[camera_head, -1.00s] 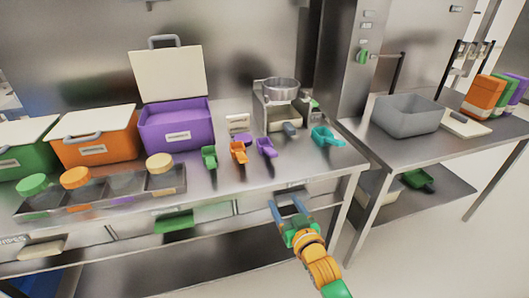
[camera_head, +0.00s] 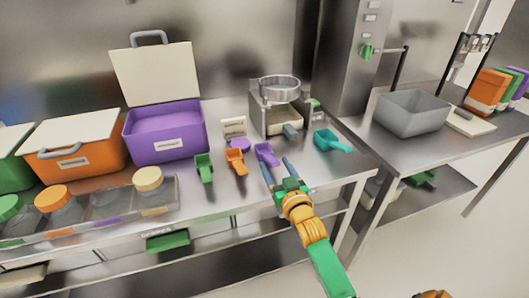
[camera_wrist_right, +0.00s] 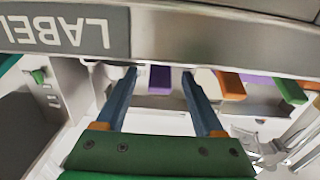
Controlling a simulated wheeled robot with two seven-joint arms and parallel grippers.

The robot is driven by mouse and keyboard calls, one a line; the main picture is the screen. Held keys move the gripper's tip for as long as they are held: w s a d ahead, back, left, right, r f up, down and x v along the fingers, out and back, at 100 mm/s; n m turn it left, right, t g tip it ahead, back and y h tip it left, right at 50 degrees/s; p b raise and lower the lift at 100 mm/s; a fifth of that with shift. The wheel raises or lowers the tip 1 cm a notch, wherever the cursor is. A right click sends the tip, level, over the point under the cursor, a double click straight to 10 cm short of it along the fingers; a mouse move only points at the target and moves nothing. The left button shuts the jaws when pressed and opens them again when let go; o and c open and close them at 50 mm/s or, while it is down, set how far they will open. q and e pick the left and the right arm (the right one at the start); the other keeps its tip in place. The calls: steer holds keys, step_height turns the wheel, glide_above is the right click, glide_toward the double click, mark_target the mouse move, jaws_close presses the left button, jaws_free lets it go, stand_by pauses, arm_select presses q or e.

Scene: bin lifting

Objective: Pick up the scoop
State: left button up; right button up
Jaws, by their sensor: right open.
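Several scoops lie in a row on the steel table: a green one (camera_head: 204,168), an orange one (camera_head: 236,160), a purple one (camera_head: 266,154) and a teal one (camera_head: 331,141). My right gripper (camera_head: 277,168) is open, its blue fingers just in front of the purple scoop at the table's front edge. In the right wrist view, a purple piece (camera_wrist_right: 160,80), apparently the purple scoop's handle, shows between the open fingers (camera_wrist_right: 160,72). Whether the fingers touch it cannot be told. My left gripper is out of view.
An open purple bin (camera_head: 165,144) and a closed orange bin (camera_head: 80,158) stand at left, behind a clear tray with several lidded containers. A metal sieve device (camera_head: 280,105) stands behind the scoops. A grey bin (camera_head: 411,113) is on the right table.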

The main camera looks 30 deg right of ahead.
steer(key=shift+x, duration=1.25)
steer(key=shift+f, duration=0.1)
jaws_close()
steer(key=shift+r, duration=0.45)
steer(key=r, duration=0.3)
steer(key=shift+s+a+r, duration=0.15)
steer(key=shift+s, duration=0.15)
steer(key=s+a+r+p, duration=0.4)
steer(key=s+r+p, duration=0.2)
steer(key=s+r, duration=0.3)
steer(key=v, duration=0.3)
steer(key=shift+s+d+p, duration=0.15)
steer(key=shift+s+p, duration=0.2)
steer(key=shift+s, duration=0.1)
